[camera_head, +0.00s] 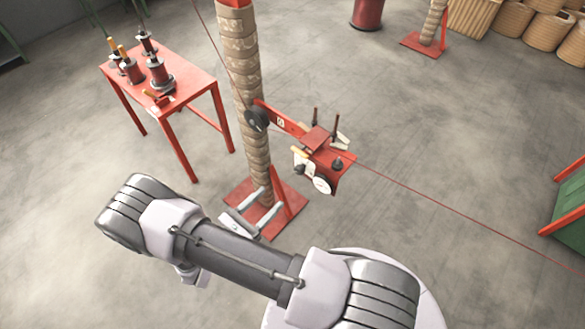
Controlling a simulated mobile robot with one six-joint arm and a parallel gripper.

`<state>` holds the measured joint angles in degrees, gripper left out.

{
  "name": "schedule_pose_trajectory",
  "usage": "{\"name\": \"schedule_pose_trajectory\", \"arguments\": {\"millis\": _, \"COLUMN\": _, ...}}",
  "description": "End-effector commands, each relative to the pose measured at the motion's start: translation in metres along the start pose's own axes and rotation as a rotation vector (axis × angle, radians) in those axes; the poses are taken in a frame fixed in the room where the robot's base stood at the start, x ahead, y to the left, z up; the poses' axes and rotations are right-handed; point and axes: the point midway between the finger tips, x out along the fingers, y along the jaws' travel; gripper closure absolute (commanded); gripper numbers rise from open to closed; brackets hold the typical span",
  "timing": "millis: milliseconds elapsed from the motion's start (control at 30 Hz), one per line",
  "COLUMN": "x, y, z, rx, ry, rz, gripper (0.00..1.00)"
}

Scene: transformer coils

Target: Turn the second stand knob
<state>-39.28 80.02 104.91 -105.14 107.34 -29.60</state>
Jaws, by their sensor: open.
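The nearer stand is a tan wrapped column (245,75) on a red base plate (290,195). A red bracket (280,118) reaches right from the column and carries a red device with a white wheel (322,185). A dark knob-like part (337,163) sits on the device, and thin black upright handles (316,118) stand behind it. I cannot tell which part is the second knob. My gripper (271,198) is open and empty, with its two grey fingers apart over the base plate, below the device. A second wrapped stand (433,22) is at the back right; no knob is clear on it.
A red table (195,82) with several dark red coils (160,75) stands at left. A thin red line (450,203) runs from the device across the right side. A green and red frame (568,205) is at the right edge. Grey floor between is clear.

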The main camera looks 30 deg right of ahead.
Motion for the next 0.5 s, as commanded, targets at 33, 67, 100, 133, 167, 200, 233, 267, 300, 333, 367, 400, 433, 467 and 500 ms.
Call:
{"name": "schedule_pose_trajectory", "arguments": {"millis": 33, "x": 0.016, "y": -0.002, "z": -0.003, "rx": -0.002, "ry": 0.000, "rz": -0.008, "gripper": 0.49}}
{"name": "schedule_pose_trajectory", "arguments": {"millis": 67, "x": 0.025, "y": -0.002, "z": -0.003, "rx": -0.001, "ry": 0.000, "rz": -0.008, "gripper": 0.49}}
{"name": "schedule_pose_trajectory", "arguments": {"millis": 100, "x": 0.038, "y": -0.002, "z": -0.003, "rx": -0.002, "ry": 0.001, "rz": -0.008, "gripper": 0.49}}
{"name": "schedule_pose_trajectory", "arguments": {"millis": 133, "x": 0.047, "y": -0.002, "z": -0.003, "rx": -0.001, "ry": 0.001, "rz": -0.008, "gripper": 0.49}}
{"name": "schedule_pose_trajectory", "arguments": {"millis": 167, "x": 0.056, "y": -0.002, "z": -0.003, "rx": -0.001, "ry": 0.001, "rz": -0.008, "gripper": 0.49}}
{"name": "schedule_pose_trajectory", "arguments": {"millis": 200, "x": 0.068, "y": -0.002, "z": -0.003, "rx": 0.000, "ry": 0.002, "rz": -0.008, "gripper": 0.49}}
{"name": "schedule_pose_trajectory", "arguments": {"millis": 233, "x": 0.076, "y": -0.002, "z": -0.003, "rx": 0.001, "ry": 0.001, "rz": -0.008, "gripper": 0.49}}
{"name": "schedule_pose_trajectory", "arguments": {"millis": 267, "x": 0.084, "y": -0.002, "z": -0.003, "rx": 0.001, "ry": 0.001, "rz": -0.009, "gripper": 0.49}}
{"name": "schedule_pose_trajectory", "arguments": {"millis": 300, "x": 0.092, "y": -0.003, "z": -0.003, "rx": 0.000, "ry": 0.001, "rz": -0.009, "gripper": 0.49}}
{"name": "schedule_pose_trajectory", "arguments": {"millis": 333, "x": 0.098, "y": -0.002, "z": -0.003, "rx": 0.001, "ry": 0.001, "rz": -0.007, "gripper": 0.49}}
{"name": "schedule_pose_trajectory", "arguments": {"millis": 367, "x": 0.103, "y": -0.002, "z": -0.002, "rx": 0.001, "ry": 0.001, "rz": -0.007, "gripper": 0.49}}
{"name": "schedule_pose_trajectory", "arguments": {"millis": 400, "x": 0.109, "y": -0.002, "z": -0.002, "rx": 0.001, "ry": 0.002, "rz": -0.006, "gripper": 0.49}}
{"name": "schedule_pose_trajectory", "arguments": {"millis": 433, "x": 0.112, "y": -0.001, "z": -0.002, "rx": 0.001, "ry": 0.002, "rz": -0.005, "gripper": 0.49}}
{"name": "schedule_pose_trajectory", "arguments": {"millis": 467, "x": 0.115, "y": -0.001, "z": -0.002, "rx": 0.001, "ry": 0.002, "rz": -0.005, "gripper": 0.49}}
{"name": "schedule_pose_trajectory", "arguments": {"millis": 500, "x": 0.118, "y": -0.001, "z": -0.001, "rx": 0.000, "ry": 0.002, "rz": -0.005, "gripper": 0.49}}
